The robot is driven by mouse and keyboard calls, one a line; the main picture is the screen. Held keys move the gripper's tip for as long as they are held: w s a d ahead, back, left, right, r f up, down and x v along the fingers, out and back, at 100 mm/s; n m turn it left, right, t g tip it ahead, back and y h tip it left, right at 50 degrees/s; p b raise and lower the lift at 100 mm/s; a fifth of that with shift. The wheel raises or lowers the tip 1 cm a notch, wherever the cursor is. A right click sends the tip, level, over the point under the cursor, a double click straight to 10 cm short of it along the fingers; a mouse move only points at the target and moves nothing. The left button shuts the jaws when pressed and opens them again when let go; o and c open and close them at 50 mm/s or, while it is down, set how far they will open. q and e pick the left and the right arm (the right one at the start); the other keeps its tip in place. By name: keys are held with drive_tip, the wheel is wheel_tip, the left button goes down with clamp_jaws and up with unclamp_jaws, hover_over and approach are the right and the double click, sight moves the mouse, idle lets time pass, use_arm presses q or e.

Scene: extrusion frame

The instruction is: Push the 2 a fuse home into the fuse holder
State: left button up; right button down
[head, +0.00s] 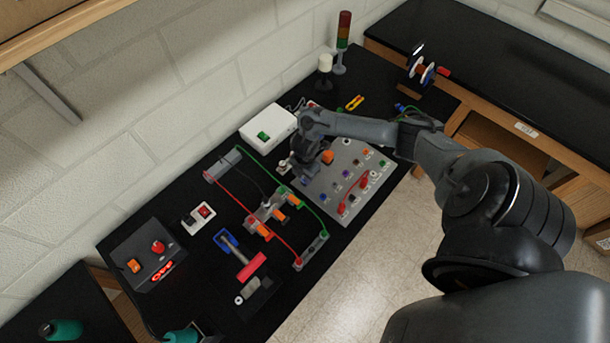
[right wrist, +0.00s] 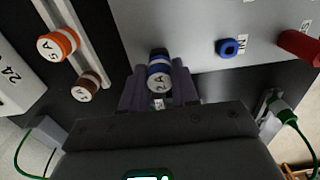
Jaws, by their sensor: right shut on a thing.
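The blue 2 A fuse (right wrist: 158,80), with a white label face, is between the fingers of my right gripper (right wrist: 159,90) in the right wrist view. My right gripper is shut on it. A dark round part (right wrist: 158,52), which looks like the fuse holder, shows just behind the fuse at the grey panel's edge. The fuse hides most of it, so how deep the fuse sits cannot be told. In the head view my right gripper (head: 292,168) is at the left edge of the grey panel (head: 335,200); the fuse is too small to make out there. My left gripper is not in view.
An orange 5 A fuse (right wrist: 58,44) and a brown fuse (right wrist: 86,88) stand in a rail left of my gripper. A blue socket (right wrist: 228,47) and a red plug (right wrist: 300,45) are to the right. A white box (head: 268,128) stands behind my gripper; cables lie near.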

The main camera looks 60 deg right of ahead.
drive_tip(key=shift+f+b, duration=0.3)
drive_tip(key=shift+f, duration=0.15)
drive_tip(key=c, duration=0.8)
unclamp_jaws()
wheel_tip(320, 180, up, 10)
drive_tip(key=shift+f+p, duration=0.25)
drive_tip(key=shift+p, duration=0.15)
drive_tip(key=shift+r, duration=0.65)
